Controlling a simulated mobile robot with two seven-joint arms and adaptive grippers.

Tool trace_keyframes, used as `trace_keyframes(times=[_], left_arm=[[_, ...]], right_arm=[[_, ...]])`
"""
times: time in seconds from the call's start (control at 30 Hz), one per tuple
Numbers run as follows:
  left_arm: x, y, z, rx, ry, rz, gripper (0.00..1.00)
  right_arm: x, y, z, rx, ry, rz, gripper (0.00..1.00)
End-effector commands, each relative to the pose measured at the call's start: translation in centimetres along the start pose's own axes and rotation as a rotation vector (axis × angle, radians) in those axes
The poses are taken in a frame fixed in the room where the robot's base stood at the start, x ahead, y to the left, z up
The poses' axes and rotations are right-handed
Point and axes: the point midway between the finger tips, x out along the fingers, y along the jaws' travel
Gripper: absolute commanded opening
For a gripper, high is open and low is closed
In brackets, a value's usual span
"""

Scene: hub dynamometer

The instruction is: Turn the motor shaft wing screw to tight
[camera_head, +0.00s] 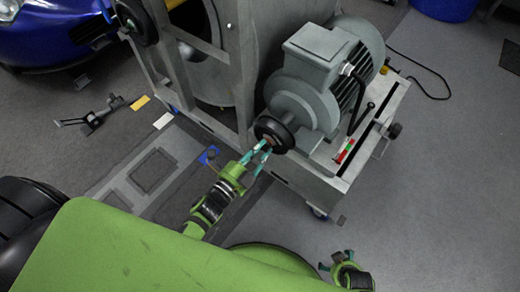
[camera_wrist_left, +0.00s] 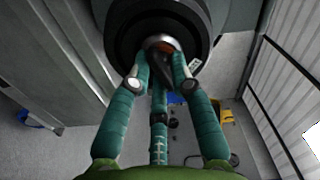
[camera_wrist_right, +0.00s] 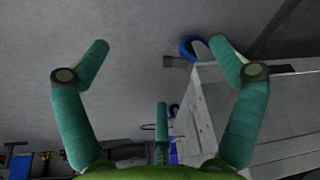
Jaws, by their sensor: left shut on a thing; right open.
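The grey motor (camera_head: 325,75) sits on a metal cart, its shaft end with a black round hub (camera_head: 275,133) facing my left arm. My left gripper (camera_head: 262,149) is at the front of this hub. In the left wrist view its teal fingers (camera_wrist_left: 158,62) are closed around a small wing screw (camera_wrist_left: 161,43) at the middle of the black hub (camera_wrist_left: 125,25). The fingers hide most of the screw, so its angle cannot be told. My right gripper (camera_head: 339,259) is low at the bottom right, apart from the cart. In the right wrist view its fingers (camera_wrist_right: 158,60) are spread and empty.
The metal cart (camera_head: 315,172) has a caster under its near corner. A blue car (camera_head: 50,30) stands at the upper left. A black cable (camera_head: 425,70) trails on the floor. The floor at the right is clear.

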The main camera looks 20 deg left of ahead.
Motion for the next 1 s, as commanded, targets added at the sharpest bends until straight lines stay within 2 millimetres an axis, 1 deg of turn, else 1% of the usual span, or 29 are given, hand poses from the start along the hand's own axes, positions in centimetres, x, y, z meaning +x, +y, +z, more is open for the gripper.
trace_keyframes(times=[0.03, 0.2, 0.4, 0.73, 1.0], left_arm=[[0.07, 0.16, -0.28, 0.038, 0.005, 0.000, 0.00], [0.06, 0.19, -0.23, 0.157, 0.005, 0.001, 0.00], [0.04, 0.20, -0.15, 0.253, 0.004, 0.002, 0.00], [0.00, 0.24, -0.06, 0.315, 0.002, 0.005, 0.00], [-0.03, 0.28, -0.01, 0.318, 0.002, 0.006, 0.00]], right_arm=[[0.04, -0.01, 0.02, 0.000, -0.004, 0.000, 0.94], [-0.20, -0.07, -0.34, 0.002, -0.003, -0.001, 0.94], [-0.40, -0.05, -0.26, 0.005, -0.011, -0.001, 0.94], [-0.52, -0.11, 0.60, 0.008, -0.031, -0.002, 0.94], [-0.59, -0.14, 0.50, 0.008, -0.028, -0.002, 0.94]])
